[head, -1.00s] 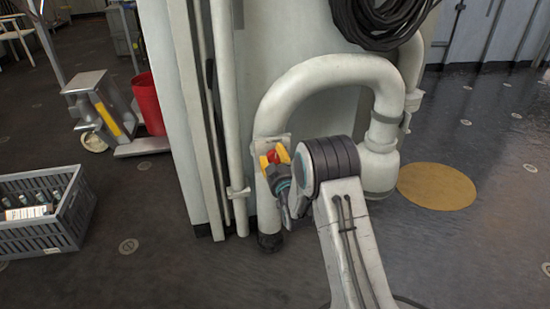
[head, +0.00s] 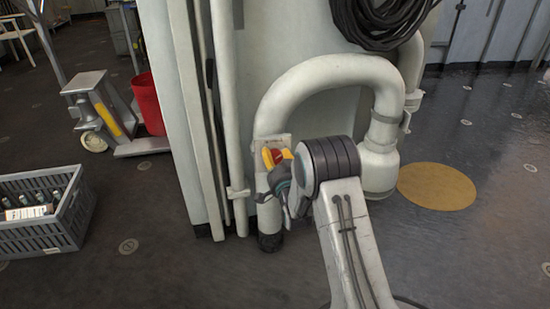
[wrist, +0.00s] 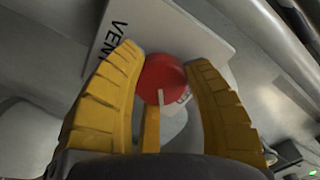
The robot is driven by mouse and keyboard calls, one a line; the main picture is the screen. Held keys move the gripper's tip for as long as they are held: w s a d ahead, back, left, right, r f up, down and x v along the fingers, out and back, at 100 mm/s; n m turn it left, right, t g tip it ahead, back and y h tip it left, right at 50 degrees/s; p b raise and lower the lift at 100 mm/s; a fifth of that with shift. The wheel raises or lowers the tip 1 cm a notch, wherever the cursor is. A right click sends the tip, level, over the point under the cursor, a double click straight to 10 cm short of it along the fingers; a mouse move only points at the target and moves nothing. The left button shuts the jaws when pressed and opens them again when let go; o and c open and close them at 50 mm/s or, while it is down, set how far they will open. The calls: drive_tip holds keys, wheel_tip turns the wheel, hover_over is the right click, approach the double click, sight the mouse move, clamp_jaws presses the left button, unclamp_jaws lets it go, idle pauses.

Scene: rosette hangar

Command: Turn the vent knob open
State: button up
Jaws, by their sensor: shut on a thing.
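The vent knob (wrist: 162,78) is red and round with a white pointer line, on a pale plate (wrist: 196,38) lettered "VEN…" in the wrist view. In the head view the knob (head: 277,155) shows small on the plate at the left leg of the bent pipe. My gripper (wrist: 163,75) has yellow ribbed fingers, one on each side of the knob, and is shut on it. In the head view the gripper (head: 274,158) is at the plate. A yellow bar (wrist: 151,128) shows below the knob; the white line points down along it. Part of the plate's lettering is hidden.
The thick pale bent pipe (head: 325,73) stands against the column wall. A black cable coil (head: 385,18) hangs above. A grey crate with bottles (head: 45,225) is at left, with a pallet jack (head: 100,110) and red bin (head: 148,104) behind. Floor at right is clear.

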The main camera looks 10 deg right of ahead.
drive_tip(key=m, duration=0.7)
idle(0.6)
drive_tip(key=o, duration=1.2)
drive_tip(key=shift+s, duration=6)
